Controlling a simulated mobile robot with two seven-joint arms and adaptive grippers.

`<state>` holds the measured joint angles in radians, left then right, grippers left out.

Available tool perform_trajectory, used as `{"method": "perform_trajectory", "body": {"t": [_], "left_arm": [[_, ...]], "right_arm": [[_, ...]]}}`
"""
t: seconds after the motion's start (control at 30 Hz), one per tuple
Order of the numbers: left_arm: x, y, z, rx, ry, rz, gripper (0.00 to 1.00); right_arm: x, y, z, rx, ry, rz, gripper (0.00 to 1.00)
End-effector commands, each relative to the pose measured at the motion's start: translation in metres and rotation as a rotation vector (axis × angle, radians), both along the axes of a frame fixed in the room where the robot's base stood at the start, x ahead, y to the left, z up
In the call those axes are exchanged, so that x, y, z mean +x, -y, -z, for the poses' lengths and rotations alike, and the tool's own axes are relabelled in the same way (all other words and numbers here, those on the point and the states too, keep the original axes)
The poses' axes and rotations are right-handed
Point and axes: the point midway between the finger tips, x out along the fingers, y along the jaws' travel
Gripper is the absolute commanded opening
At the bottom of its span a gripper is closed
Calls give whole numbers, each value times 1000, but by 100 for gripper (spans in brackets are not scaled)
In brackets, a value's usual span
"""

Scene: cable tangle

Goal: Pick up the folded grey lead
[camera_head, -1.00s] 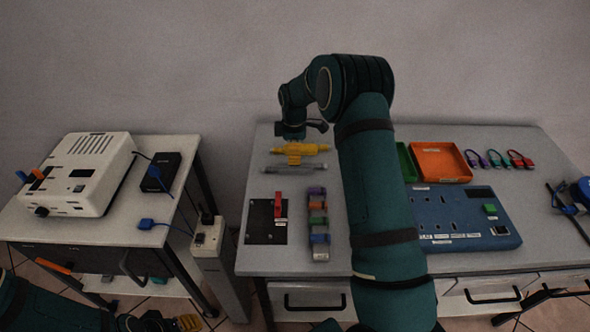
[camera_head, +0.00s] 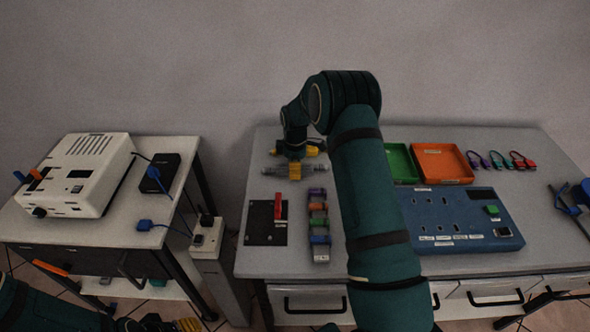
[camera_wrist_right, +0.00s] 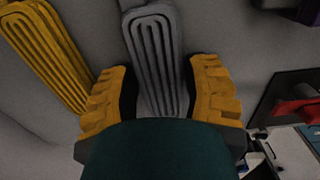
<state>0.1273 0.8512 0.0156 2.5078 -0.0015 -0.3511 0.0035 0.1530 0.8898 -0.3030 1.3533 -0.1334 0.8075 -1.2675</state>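The folded grey lead (camera_head: 321,168) lies flat on the bench, with the right gripper (camera_head: 295,168) directly over its middle. In the right wrist view the grey lead (camera_wrist_right: 155,45) runs between the two yellow-tipped fingers of the right gripper (camera_wrist_right: 162,78). The fingers stand on either side of it, with a small gap showing, so the gripper is open around it. A folded yellow lead (camera_head: 313,150) lies just behind, partly hidden by the gripper; it also shows beside the left finger in the wrist view (camera_wrist_right: 42,50). My left gripper (camera_head: 170,324) is at the bottom left, partly cut off.
A black panel with a red handle (camera_head: 265,222) and a strip of coloured blocks (camera_head: 318,225) lie in front. Green (camera_head: 400,160) and orange (camera_head: 442,163) trays and a blue socket panel (camera_head: 460,220) are to the right. A white device (camera_head: 88,172) stands on the left table.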

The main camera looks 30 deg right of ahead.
Motion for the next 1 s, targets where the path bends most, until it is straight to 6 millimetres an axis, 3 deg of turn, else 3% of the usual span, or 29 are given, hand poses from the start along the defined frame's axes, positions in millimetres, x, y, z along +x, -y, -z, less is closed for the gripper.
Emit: {"method": "perform_trajectory", "body": {"t": [0.03,0.1,0.57,1.0], "left_arm": [[0,0,0,0,0,0,47],[0,0,0,0,0,0,47],[0,0,-1,0,0,0,47],[-3,0,-15,-1,-7,2,47]], "right_arm": [[0,0,0,0,0,0,26],[0,0,0,0,0,0,7],[0,0,-5,1,1,0,5],[0,0,-83,0,1,0,5]]}}
